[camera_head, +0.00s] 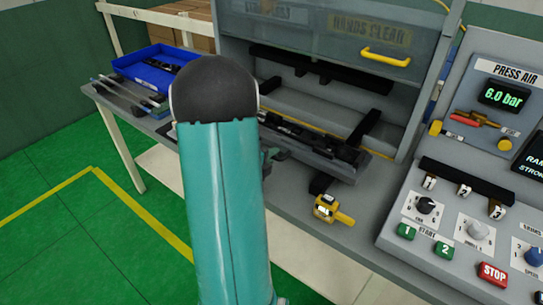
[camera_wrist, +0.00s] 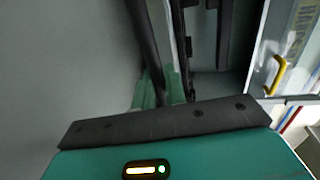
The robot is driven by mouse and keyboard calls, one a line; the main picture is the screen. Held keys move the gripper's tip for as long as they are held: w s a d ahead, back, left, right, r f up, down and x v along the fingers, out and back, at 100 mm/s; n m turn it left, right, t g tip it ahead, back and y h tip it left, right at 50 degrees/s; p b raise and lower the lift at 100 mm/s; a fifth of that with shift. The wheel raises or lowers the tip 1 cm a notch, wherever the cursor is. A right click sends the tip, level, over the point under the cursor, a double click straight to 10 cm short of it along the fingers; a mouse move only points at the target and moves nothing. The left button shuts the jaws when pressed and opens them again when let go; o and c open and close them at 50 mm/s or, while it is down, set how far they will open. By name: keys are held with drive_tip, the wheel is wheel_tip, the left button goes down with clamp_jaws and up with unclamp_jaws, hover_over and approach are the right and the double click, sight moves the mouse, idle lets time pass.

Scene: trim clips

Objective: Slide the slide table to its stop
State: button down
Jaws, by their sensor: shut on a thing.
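The slide table (camera_head: 335,168) is a grey tray-like carriage with dark parts on it, at the mouth of the press in the head view. My teal arm hides its left end. My gripper (camera_wrist: 160,92) shows in the wrist view as greenish fingers closed around a dark bar (camera_wrist: 146,40), which seems to belong to the slide table. In the head view the fingers are mostly hidden behind my arm. The stop cannot be made out clearly.
A raised clear guard with a yellow handle (camera_head: 385,57) hangs above the opening. A yellow device (camera_head: 327,208) sits on the bench front. The control panel (camera_head: 470,215) stands right. A blue bin (camera_head: 158,68) is at the back left. Green floor lies left.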

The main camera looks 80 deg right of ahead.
sight(292, 130)
drive_tip(key=shift+d, duration=0.1)
drive_tip(key=r+x, duration=0.1)
drive_tip(key=x, duration=0.7)
drive_tip(key=r+x, duration=0.2)
drive_tip(key=x, duration=0.6)
drive_tip(key=d+r+x, duration=0.1)
drive_tip(key=r+x, duration=0.1)
drive_tip(key=x, duration=0.7)
drive_tip(key=shift+s+r, duration=0.15)
drive_tip(key=shift+s, duration=0.3)
drive_tip(key=shift+d+r, duration=0.1)
drive_tip(key=shift+d, duration=0.1)
drive_tip(key=shift+s, duration=0.1)
drive_tip(key=c, duration=1.5)
unclamp_jaws()
drive_tip(key=shift+d, duration=0.15)
drive_tip(key=shift+c, duration=0.2)
drive_tip(key=v, duration=1.4)
